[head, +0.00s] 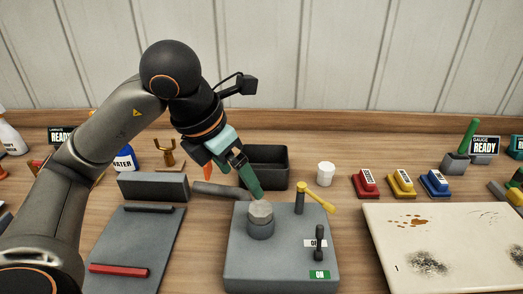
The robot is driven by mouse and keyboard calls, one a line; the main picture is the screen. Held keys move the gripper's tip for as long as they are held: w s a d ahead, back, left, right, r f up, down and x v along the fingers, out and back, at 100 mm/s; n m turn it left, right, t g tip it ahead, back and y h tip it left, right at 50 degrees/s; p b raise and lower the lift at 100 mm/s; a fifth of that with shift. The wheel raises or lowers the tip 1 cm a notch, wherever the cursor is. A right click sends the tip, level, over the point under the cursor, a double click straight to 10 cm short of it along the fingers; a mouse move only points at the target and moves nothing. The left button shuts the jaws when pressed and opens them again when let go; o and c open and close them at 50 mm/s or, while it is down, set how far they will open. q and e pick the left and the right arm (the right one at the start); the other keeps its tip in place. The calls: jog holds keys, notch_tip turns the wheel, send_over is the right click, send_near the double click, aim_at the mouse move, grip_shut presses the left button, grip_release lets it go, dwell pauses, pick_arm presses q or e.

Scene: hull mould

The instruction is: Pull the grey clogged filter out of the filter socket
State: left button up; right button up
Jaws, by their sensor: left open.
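The grey clogged filter (261,211) is a light grey, many-sided cap. It sits upright on the darker round filter socket (261,230), on top of a grey block (245,268). My left gripper (254,192) is just above and behind the filter, pointing down at it, with green fingers. It is open, with nothing seen between the fingers; whether a fingertip touches the filter I cannot tell. My right gripper is not in view.
A yellow-handled valve (317,197) and a dark lever (319,243) stand on the block right of the socket. A black open bin (264,165) and white cup (326,174) are behind. A stained cream panel (450,240) lies right.

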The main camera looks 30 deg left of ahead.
aim_at(261, 208)
pick_arm(q)
jog(key=x, duration=1.1)
jog(key=shift+w+a, duration=0.1)
jog(key=shift+w, duration=0.05)
jog(key=shift+w+f, duration=0.3)
jog(key=shift+f, duration=0.25)
jog(key=shift+c, duration=0.3)
jog(key=c, duration=1.4)
jog(key=shift+r, duration=0.15)
jog(key=shift+r+p, duration=1.75)
jog(key=shift+r, duration=0.95)
jog(key=shift+r, duration=0.1)
